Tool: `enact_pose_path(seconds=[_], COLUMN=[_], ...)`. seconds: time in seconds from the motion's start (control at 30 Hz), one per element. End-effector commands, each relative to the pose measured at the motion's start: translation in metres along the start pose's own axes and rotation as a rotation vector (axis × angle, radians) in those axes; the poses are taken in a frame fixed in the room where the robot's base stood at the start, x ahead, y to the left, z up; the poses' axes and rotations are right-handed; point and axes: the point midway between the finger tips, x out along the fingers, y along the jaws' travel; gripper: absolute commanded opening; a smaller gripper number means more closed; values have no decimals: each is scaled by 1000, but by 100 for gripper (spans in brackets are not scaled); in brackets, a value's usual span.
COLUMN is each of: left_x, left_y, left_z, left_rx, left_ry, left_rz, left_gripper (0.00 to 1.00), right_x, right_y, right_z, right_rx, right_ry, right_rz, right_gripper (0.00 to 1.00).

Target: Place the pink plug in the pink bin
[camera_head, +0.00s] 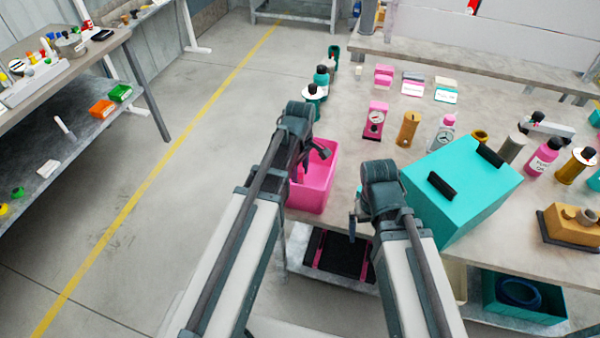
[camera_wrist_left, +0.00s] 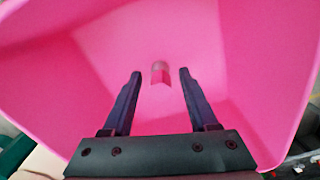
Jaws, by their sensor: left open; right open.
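The pink bin (camera_head: 316,190) stands at the near left edge of the table in the head view. My left gripper (camera_head: 318,152) is over its opening. In the left wrist view, the inside of the pink bin (camera_wrist_left: 240,60) fills most of the picture. A small pink piece (camera_wrist_left: 160,74), which looks like the pink plug, is inside the bin beyond the fingertips. My left gripper (camera_wrist_left: 160,75) is open, with its fingers apart on either side of the piece in the picture and not touching it. My right gripper (camera_head: 358,215) is right of the bin, near the table edge, and holds nothing visible.
A large teal box (camera_head: 465,195) with black handles stands right of my right gripper. Behind it are bottles and an ochre cylinder (camera_head: 408,129). A pink gauge (camera_head: 376,118) stands behind the bin. The floor (camera_head: 200,190) to the left is clear.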

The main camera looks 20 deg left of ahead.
Motion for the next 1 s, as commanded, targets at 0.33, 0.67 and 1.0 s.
enact_pose_path(seconds=[0.33,0.67,1.0], left_x=[-14,-59,-110], left_y=[0,0,0], left_z=[0,0,0], left_rx=[0,0,0], left_ry=[0,0,0], left_rz=[0,0,0], left_gripper=[59,59,59], right_x=[-14,-59,-110], right_y=[1,6,10], right_z=[1,3,6], right_rx=[0,0,0], right_ry=[0,0,0], right_rz=[0,0,0], right_gripper=[100,100,100])
